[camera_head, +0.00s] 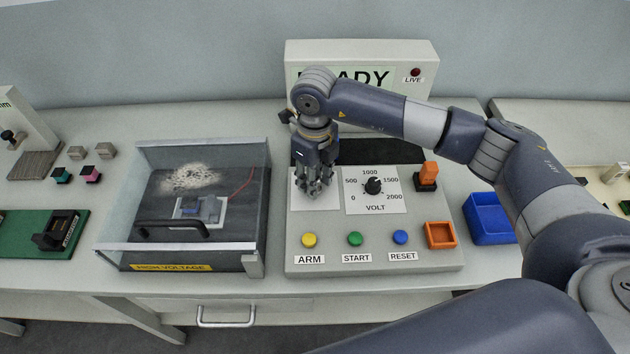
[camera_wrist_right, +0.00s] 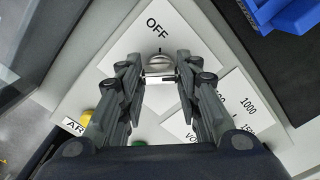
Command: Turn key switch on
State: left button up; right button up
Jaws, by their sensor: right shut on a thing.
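My right gripper (camera_head: 314,186) points down over the white key plate (camera_head: 328,201) at the left of the control panel. In the right wrist view my right gripper (camera_wrist_right: 159,78) has its fingertips on both sides of the grey metal key switch (camera_wrist_right: 159,63) and is shut on it. The dark mark on the switch points toward the printed word OFF (camera_wrist_right: 157,25). In the head view the switch is hidden by the fingers. My left gripper is not in view.
The panel (camera_head: 415,262) also bears a black VOLT knob (camera_head: 373,186), yellow, green and blue buttons, an orange plug (camera_head: 428,174) and an orange socket (camera_head: 440,236). A clear-walled high-voltage box (camera_head: 190,250) stands close left. A blue bin (camera_head: 487,222) is at right.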

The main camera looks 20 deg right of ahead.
jog(key=shift+w+r+m, duration=0.1)
jog(key=shift+m, duration=0.4)
jog(key=o, duration=1)
jog(key=shift+o, duration=0.2)
jog(key=shift+r, duration=0.2)
notch_tip(320, 180, up, 12)
jog(key=shift+f, duration=0.25)
